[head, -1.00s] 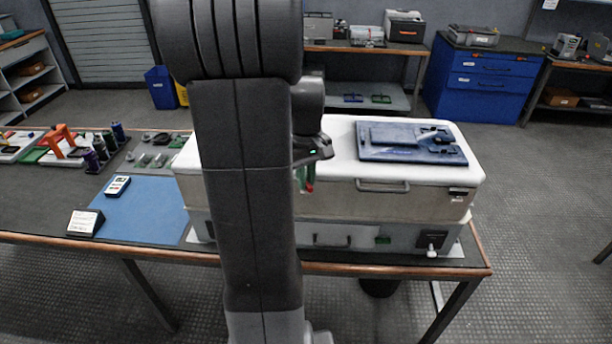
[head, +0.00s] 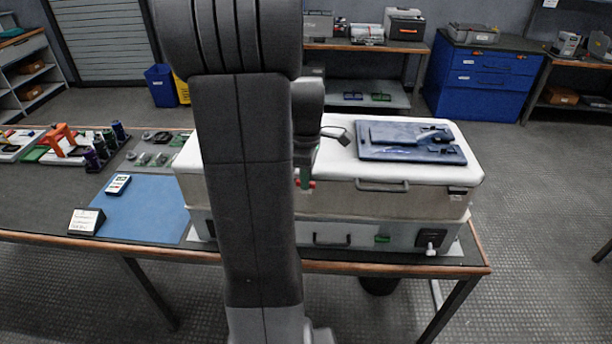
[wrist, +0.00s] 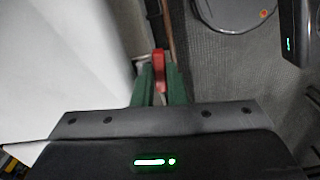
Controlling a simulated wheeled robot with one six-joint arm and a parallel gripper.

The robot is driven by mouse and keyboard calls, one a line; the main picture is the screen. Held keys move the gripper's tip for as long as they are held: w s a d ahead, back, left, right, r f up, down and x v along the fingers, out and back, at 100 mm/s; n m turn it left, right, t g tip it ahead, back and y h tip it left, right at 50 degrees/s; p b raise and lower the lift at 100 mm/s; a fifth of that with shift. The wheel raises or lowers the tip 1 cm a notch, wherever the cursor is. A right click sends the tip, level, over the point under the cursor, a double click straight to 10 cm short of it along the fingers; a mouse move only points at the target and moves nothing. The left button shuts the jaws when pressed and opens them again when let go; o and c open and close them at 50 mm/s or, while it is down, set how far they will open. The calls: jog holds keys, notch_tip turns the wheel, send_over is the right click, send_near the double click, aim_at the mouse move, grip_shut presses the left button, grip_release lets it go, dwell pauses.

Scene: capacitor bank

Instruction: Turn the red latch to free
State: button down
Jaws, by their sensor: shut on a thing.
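The red latch (wrist: 159,68) shows in the wrist view between the green fingertips of my gripper (wrist: 160,82). The fingers are shut on it, one on each side. In the head view a small red part of the latch (head: 311,184) shows at the front of the white-lidded case (head: 330,203), just right of my arm. My gripper (head: 306,178) is there too, mostly hidden behind my arm. The latch's base and pivot are hidden, so I cannot tell how far it is turned.
A blue plate-like device (head: 410,150) lies on the case lid. A front handle (head: 382,186) sticks out right of the latch. A blue mat (head: 150,212), a small meter (head: 118,184) and a sign (head: 86,221) lie left. The floor at right is clear.

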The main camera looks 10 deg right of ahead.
jog(key=shift+w+n, duration=0.1)
jog(key=shift+n, duration=0.2)
jog(key=c, duration=1.5)
grip_release()
jog(key=shift+o, duration=0.2)
